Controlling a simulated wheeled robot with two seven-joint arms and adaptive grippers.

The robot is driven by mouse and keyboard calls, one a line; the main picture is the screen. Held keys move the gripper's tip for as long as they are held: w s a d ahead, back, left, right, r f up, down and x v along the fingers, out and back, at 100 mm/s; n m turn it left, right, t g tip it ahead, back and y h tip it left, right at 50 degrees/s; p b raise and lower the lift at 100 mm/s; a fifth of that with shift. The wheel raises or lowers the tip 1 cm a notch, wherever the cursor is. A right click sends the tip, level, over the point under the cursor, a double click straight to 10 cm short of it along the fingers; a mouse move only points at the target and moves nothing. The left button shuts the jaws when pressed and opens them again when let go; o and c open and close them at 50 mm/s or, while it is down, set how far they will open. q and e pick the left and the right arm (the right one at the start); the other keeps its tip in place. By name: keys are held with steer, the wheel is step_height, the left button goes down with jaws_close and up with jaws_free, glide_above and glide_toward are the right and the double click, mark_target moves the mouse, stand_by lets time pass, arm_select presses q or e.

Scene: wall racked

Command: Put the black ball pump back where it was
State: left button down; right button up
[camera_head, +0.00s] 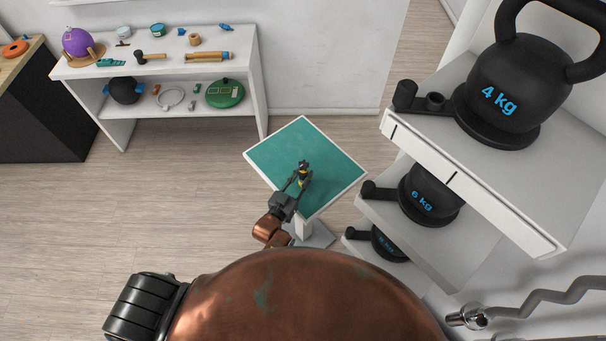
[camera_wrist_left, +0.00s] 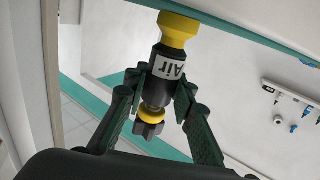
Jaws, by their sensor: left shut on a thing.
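The black ball pump (camera_wrist_left: 167,66) has yellow parts and a white label reading "Air". My left gripper (camera_wrist_left: 158,96) is shut around its black body, with a finger on each side. In the head view the pump (camera_head: 303,172) and the left gripper (camera_head: 301,181) appear over the small green-topped stand (camera_head: 275,148). I cannot tell whether the pump touches the green top. My right gripper is not in view.
At the right, a white rack (camera_head: 470,190) bears black kettlebells, including a 4 kg one (camera_head: 512,90) and a 6 kg one (camera_head: 424,202). A white shelf (camera_head: 240,48) with several small items stands at the back left. Wooden floor (camera_head: 170,200) is clear left of the stand.

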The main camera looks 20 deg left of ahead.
arm_select(q)
steer(key=c, duration=2.1)
jaws_free()
steer(key=shift+f, duration=0.15)
steer(key=o, duration=0.5)
steer(key=shift+r, duration=0.25)
steer(key=shift+b+v, duration=0.85)
steer(key=shift+v, duration=5.2)
steer(key=shift+f, duration=0.1)
